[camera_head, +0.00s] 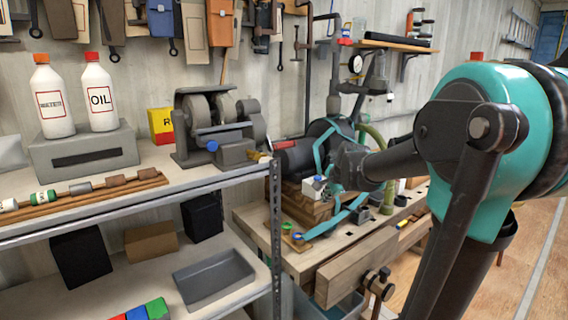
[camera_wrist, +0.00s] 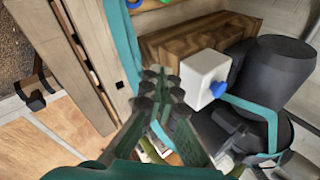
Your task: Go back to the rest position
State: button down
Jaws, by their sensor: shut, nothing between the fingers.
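My gripper (camera_wrist: 158,78) is shut and empty in the wrist view, its dark fingertips together. Beside the tips, to the right, is a small white box with a blue knob (camera_wrist: 205,72); whether they touch is unclear. The box stands by a brown wooden block (camera_wrist: 180,40). In the head view my gripper (camera_head: 345,180) is over the workbench, just right of the white box (camera_head: 314,187), its fingertips hard to make out. My arm reaches in from the right.
The wooden workbench (camera_head: 272,232) holds a dark cylindrical machine (camera_head: 296,158) close to my gripper. A teal band (camera_head: 346,214) crosses the bench. At left, a metal shelf (camera_head: 130,205) carries two white bottles and a bench grinder (camera_head: 218,118). Floor is open at right.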

jog(key=s+d+f+n+g+h, duration=0.1)
jog(key=s+f+n, duration=0.6)
jog(key=s, duration=0.6)
jog(key=s+d+f+n+g, duration=0.1)
jog(key=s+d+f+n, duration=0.1)
jog(key=s+f+n, duration=0.5)
jog(key=s+f, duration=0.2)
jog(key=s, duration=0.3)
jog(key=shift+s+f+g+h, duration=0.35)
jog(key=shift+f+g+h, duration=0.05)
jog(key=shift+d, duration=0.1)
